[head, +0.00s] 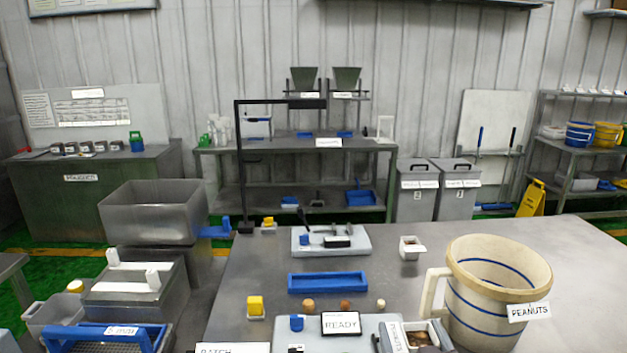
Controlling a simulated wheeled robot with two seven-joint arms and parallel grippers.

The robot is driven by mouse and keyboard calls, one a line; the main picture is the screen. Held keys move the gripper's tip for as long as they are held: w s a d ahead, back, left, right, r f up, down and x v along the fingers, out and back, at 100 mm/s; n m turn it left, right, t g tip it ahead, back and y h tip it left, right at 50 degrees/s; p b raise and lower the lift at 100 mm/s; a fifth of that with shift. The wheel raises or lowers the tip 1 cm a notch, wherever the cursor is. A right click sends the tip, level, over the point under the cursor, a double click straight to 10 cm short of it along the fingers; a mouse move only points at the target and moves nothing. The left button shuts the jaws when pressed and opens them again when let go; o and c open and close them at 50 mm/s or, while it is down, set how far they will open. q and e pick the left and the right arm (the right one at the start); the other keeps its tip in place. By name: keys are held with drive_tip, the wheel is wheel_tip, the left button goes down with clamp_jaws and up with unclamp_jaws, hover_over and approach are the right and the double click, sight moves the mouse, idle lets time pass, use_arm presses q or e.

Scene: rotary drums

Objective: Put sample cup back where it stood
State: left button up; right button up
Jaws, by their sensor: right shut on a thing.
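A white, box-shaped sample cup (394,337) with a PEANUTS label and brown contents is at the bottom edge, right of the READY sign. It looks tilted and its lower part is cut off. My right gripper (408,347) barely shows there as dark pieces at the cup's sides. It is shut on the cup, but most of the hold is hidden. My left gripper is not in view. A large cream PEANUTS bucket (480,317) with blue stripes stands just to the right. A smaller white cup (411,250) stands farther back on the table.
A grey board (370,325) carries the READY sign (341,323) and a blue piece. Behind it are several small round samples, a blue tray (328,282) and a grey scale-like plate (350,243). Metal bins (150,215) stand at left. The table's right side (590,290) is clear.

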drive_tip(key=s+f, duration=0.6)
drive_tip(key=s, duration=0.7)
drive_tip(key=shift+d+f, duration=0.15)
drive_tip(key=shift+d, duration=0.3)
drive_tip(key=w+r, duration=0.2)
drive_tip(key=w, duration=0.2)
drive_tip(key=w+r, duration=0.2)
drive_tip(key=w, duration=0.3)
drive_tip(key=w+a+r, duration=0.1)
drive_tip(key=w+r, duration=0.2)
drive_tip(key=w, duration=0.1)
drive_tip(key=shift+w, duration=0.3)
drive_tip(key=w+a+r, duration=0.1)
drive_tip(key=w+r, duration=0.6)
drive_tip(key=r, duration=0.3)
drive_tip(key=shift+w, duration=0.35)
drive_tip(key=shift+f, duration=0.1)
